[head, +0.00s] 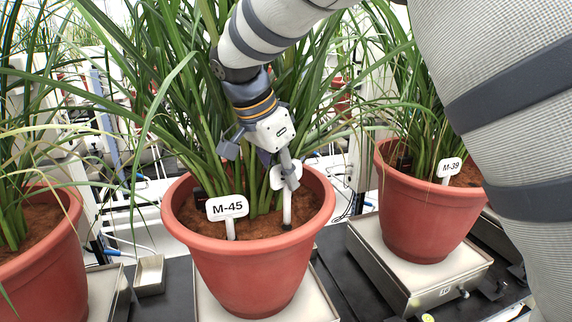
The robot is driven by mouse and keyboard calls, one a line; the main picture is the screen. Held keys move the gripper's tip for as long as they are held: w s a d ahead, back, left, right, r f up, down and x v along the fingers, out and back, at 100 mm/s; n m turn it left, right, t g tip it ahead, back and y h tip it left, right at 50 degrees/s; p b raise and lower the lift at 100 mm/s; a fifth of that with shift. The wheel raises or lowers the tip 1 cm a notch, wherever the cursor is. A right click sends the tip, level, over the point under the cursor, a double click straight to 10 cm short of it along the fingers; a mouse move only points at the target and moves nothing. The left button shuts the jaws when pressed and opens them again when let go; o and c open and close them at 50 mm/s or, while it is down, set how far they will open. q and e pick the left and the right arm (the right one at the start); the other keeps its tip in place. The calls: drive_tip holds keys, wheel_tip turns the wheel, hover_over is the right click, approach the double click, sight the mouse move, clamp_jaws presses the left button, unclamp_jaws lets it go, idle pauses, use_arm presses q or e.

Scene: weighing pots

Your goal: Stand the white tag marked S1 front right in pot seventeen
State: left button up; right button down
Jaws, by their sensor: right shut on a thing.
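My right gripper (287,180) reaches down over the middle terracotta pot (250,270), which bears a sign marked M-45 (227,207). It is shut on a white tag (287,208), held upright with its stake pointing down. The stake's lower end meets the brown soil in the front right of the pot, or is just above it; I cannot tell which. The fingers cover part of the tag's head, and no writing on it is readable. No number seventeen is readable on the pot. My left gripper is not in view.
Tall green leaves fill the middle pot behind the gripper. A right pot (428,218) with a sign marked M-39 (449,168) stands on a scale (425,285). Another pot (45,262) is at the left.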

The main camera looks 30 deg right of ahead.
idle(0.5)
hover_over(286, 223)
drive_tip(key=shift+w+d+f, duration=0.1)
drive_tip(key=shift+w+f, duration=0.05)
drive_tip(key=shift+f, duration=1.15)
drive_tip(key=shift+w+d+f, duration=0.1)
drive_tip(key=shift+f, duration=1.15)
drive_tip(key=c, duration=1.6)
unclamp_jaws()
drive_tip(key=v, duration=1.2)
